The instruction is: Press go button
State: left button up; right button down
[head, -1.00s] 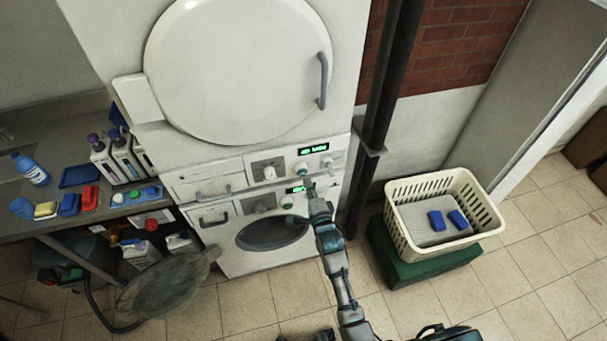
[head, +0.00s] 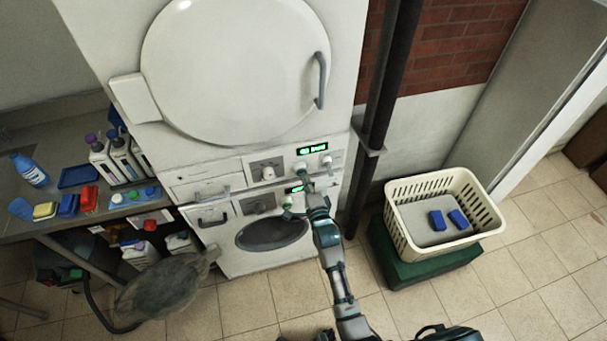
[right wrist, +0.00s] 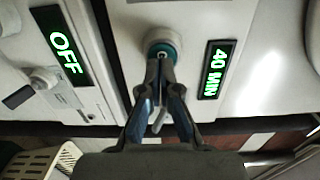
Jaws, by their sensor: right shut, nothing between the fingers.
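A round button with a teal-green ring (head: 301,166) sits on the upper machine's control panel, below a lit green display (head: 313,149). In the right wrist view, the button (right wrist: 161,46) is beside a display reading 40 MIN (right wrist: 217,69). My right gripper (head: 304,175) is shut and empty. In the right wrist view, its fingertips (right wrist: 161,60) are at the button's face and cover part of it. I cannot tell whether they touch it or the button is pushed in.
Knobs (head: 268,173) sit on the panels. A cream basket (head: 398,219) stands on the right. A dark pipe (head: 376,130) runs beside the machines. Bottles (head: 102,160) stand at left.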

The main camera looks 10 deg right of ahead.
jog(key=shift+w+a, duration=0.4)
jog(key=shift+a, duration=0.2)
pick_arm(q)
jog(key=r+p, duration=0.3)
jog(key=w+r+p, duration=0.1)
jog(key=r+p, duration=0.1)
jog(key=shift+a+r, duration=0.2)
pick_arm(e)
jog(key=s, duration=0.9)
jog(key=shift+d, duration=0.45)
